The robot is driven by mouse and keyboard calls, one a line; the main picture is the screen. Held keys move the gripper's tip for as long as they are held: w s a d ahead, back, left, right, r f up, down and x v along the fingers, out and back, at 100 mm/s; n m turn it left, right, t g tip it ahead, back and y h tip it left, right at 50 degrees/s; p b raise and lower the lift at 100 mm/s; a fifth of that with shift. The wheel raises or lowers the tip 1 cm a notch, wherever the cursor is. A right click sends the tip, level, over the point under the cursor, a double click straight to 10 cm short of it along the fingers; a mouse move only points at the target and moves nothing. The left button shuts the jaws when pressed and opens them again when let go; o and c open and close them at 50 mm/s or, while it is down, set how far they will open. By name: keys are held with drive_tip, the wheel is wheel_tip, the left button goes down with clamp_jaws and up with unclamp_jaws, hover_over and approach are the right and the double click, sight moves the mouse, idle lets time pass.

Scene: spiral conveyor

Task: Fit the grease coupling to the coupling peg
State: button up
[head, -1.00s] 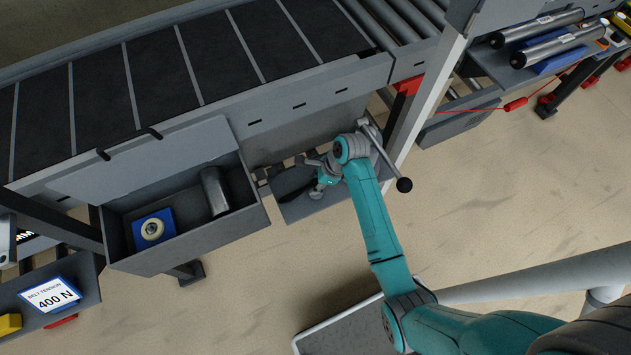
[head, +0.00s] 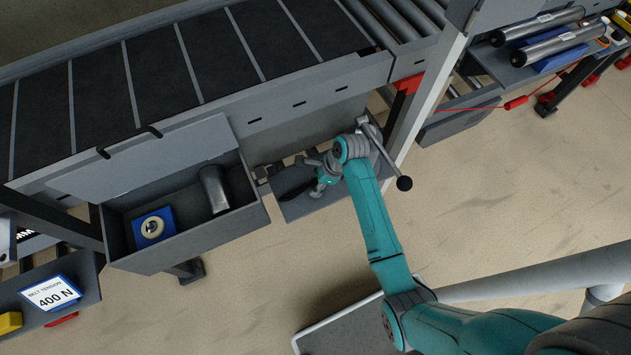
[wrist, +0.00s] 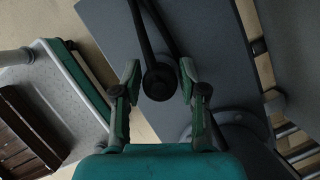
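In the wrist view a black round-ended piece (wrist: 158,82), with dark hose-like lengths running up from it, sits between the fingertips of my gripper (wrist: 158,80). It looks like the grease coupling, but I cannot be sure. The fingers are apart, with a gap showing on each side of the piece. In the head view my gripper (head: 322,174) is over a small grey shelf (head: 317,205) below the conveyor side, with a black piece (head: 298,190) beside it. I cannot pick out the coupling peg.
An open grey bin (head: 230,230) left of my gripper holds a cream ring on a blue block (head: 153,226) and a grey cylinder (head: 214,189). A white post (head: 425,95) and a black-knobbed lever (head: 403,184) stand close to my arm.

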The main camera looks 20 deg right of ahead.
drive_tip(key=shift+o, duration=0.8)
drive_tip(key=shift+r, duration=0.15)
drive_tip(key=v, duration=1.1)
drive_tip(key=shift+r, duration=0.35)
drive_tip(key=shift+s+d, duration=0.1)
drive_tip(key=shift+d, duration=0.05)
drive_tip(key=s+a+f+n+t+h, duration=0.25)
drive_tip(key=s+n, duration=0.25)
drive_tip(key=s, duration=0.3)
drive_tip(key=s+a+f+n+t+h, duration=0.1)
drive_tip(key=s+f+n+t, duration=0.3)
drive_tip(key=s, duration=0.4)
drive_tip(key=s+r+n+t, duration=0.6)
drive_tip(key=s+r+n, duration=0.8)
drive_tip(key=r, duration=0.7)
drive_tip(key=shift+s+a+r+h, duration=0.2)
drive_tip(key=shift+s+a+h, duration=0.15)
drive_tip(key=shift+s, duration=1.35)
